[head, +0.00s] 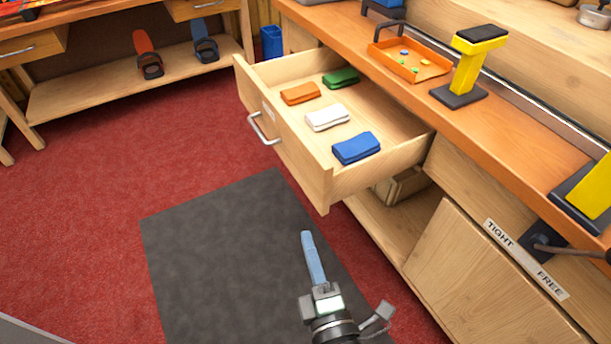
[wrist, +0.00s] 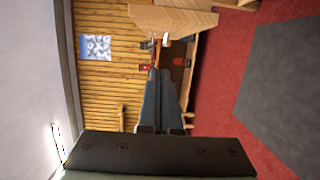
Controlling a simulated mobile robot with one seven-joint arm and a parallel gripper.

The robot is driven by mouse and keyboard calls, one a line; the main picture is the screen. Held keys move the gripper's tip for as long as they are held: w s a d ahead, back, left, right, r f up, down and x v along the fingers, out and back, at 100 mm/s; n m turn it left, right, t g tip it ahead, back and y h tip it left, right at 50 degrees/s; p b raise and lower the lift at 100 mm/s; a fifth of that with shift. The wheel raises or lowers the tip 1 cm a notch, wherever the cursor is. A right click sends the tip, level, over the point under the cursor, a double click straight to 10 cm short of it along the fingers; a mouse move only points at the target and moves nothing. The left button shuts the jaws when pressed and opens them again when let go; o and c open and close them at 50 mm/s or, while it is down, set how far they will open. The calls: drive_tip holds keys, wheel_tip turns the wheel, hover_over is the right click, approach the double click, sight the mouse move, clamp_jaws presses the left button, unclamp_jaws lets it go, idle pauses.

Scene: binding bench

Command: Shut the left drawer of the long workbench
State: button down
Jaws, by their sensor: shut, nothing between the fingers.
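The left drawer (head: 290,150) of the long workbench (head: 520,135) is pulled well out, with its front and metal handle (head: 262,130) facing left in the head view. Inside lie an orange bundle (head: 300,93), a green one (head: 341,77), a white one (head: 327,117) and a blue one (head: 356,148). My gripper (head: 307,236) is shut and empty, its blue fingers just below the drawer's near front corner in the picture, apart from it. In the wrist view the fingers (wrist: 157,74) point towards a pale wooden piece (wrist: 172,20), perhaps the drawer.
An orange tray (head: 410,62) and a yellow-and-black stand (head: 468,65) are on the workbench top. Below are an open shelf and a cupboard door (head: 480,280). A grey mat (head: 215,235) lies on open red carpet. Another bench with a low shelf (head: 110,85) stands at the back left.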

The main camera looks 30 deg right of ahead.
sight(391, 156)
drive_tip(key=shift+w+d+b, duration=0.2)
drive_tip(key=shift+w+d, duration=0.85)
drive_tip(key=shift+w, duration=0.55)
drive_tip(key=shift+w+d+b, duration=0.2)
drive_tip(key=shift+w+d, duration=0.8)
drive_tip(key=shift+w, duration=0.65)
drive_tip(key=shift+w+d+b, duration=0.2)
drive_tip(key=shift+w+d, duration=0.85)
drive_tip(key=shift+w, duration=0.55)
drive_tip(key=d, duration=0.6)
drive_tip(key=d+b, duration=0.1)
drive_tip(key=d, duration=0.6)
drive_tip(key=d+b, duration=0.1)
drive_tip(key=d, duration=0.5)
drive_tip(key=shift+w+d, duration=0.3)
drive_tip(key=shift+d, duration=0.1)
drive_tip(key=shift+a, duration=0.1)
